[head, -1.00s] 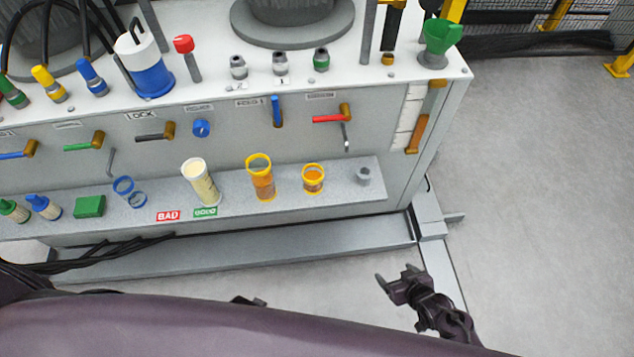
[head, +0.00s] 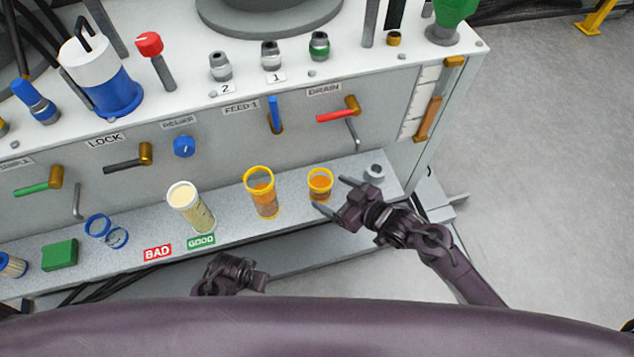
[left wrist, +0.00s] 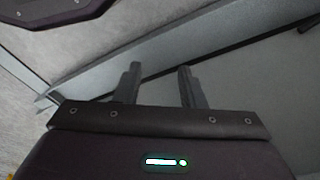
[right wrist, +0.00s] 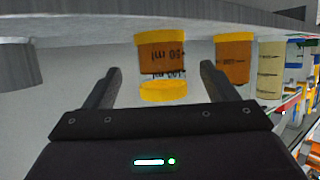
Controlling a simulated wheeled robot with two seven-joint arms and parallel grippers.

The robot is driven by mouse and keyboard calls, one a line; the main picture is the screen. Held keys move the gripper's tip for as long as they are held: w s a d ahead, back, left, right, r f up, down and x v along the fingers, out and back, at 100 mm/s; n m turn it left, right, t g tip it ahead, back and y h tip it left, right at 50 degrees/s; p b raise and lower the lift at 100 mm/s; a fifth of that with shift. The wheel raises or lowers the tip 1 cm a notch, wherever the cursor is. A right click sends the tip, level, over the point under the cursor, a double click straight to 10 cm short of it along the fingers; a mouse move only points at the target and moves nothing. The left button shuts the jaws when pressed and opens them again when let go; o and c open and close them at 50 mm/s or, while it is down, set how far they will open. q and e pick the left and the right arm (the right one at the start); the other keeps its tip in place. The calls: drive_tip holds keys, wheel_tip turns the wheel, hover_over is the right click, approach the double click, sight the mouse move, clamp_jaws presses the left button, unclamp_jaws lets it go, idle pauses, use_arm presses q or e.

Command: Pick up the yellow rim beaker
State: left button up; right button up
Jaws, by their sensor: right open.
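The short yellow rim beaker (head: 320,186), with orange contents, stands upright on the grey shelf. A taller yellow-rimmed vessel (head: 262,194) stands to its left, also with orange contents. My right gripper (head: 331,195) is open and empty, its fingertips close to the short beaker on its right and near side.
A cream-filled cylinder (head: 190,208) stands farther left on the shelf (head: 225,222), behind the BAD (head: 158,252) and GOOD (head: 201,241) labels. A small grey fitting (head: 374,172) sits right of the beaker. The red drain handle (head: 337,115) projects above. Open floor lies to the right.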

sight(329, 191)
drive_tip(key=x, duration=0.4)
drive_tip(key=shift+a+b, duration=0.1)
drive_tip(key=shift+b, duration=0.25)
drive_tip(key=shift+w+a+f, duration=0.15)
drive_tip(key=shift+w+a, duration=0.2)
drive_tip(key=shift+a, duration=0.05)
use_arm(q)
drive_tip(key=r, duration=0.3)
drive_tip(key=shift+w+d, duration=0.25)
drive_tip(key=shift+d, duration=0.05)
use_arm(e)
drive_tip(key=shift+c, duration=0.5)
drive_tip(key=c, duration=1)
use_arm(q)
drive_tip(key=shift+r, duration=0.1)
